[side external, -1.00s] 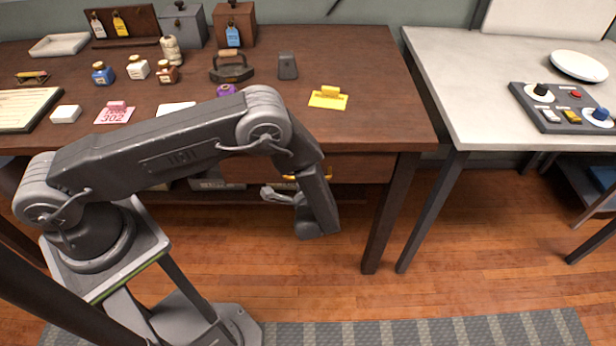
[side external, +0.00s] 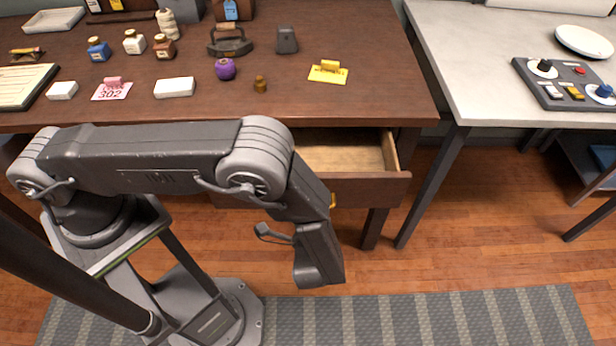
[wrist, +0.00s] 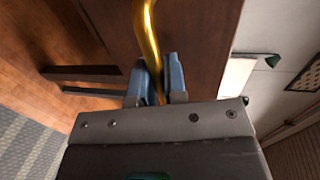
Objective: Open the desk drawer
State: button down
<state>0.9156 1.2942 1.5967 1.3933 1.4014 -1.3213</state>
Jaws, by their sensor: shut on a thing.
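The desk drawer (side external: 370,188) under the dark wooden desk (side external: 200,112) stands pulled out, and its pale, empty-looking interior shows at the right. Its brass handle (wrist: 147,40) shows large in the wrist view; in the side view only a small part (side external: 333,200) shows past my arm. My gripper (wrist: 158,85) is shut on the handle, with a blue-grey finger on each side of the bar. In the side view my arm hides the gripper fingers and the left part of the drawer front.
Bottles, an iron (side external: 230,42), a purple ball-like item (side external: 225,69) and a yellow card (side external: 328,72) stand on the desk. A grey-topped table (side external: 470,60) is at the right.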

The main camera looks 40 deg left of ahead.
jog(key=f+v, duration=0.1)
jog(key=v, duration=0.6)
jog(key=shift+s+d+f, duration=0.25)
jog(key=shift+s+d, duration=0.05)
jog(key=c, duration=1.2)
grip_release()
jog(key=shift+r, duration=0.1)
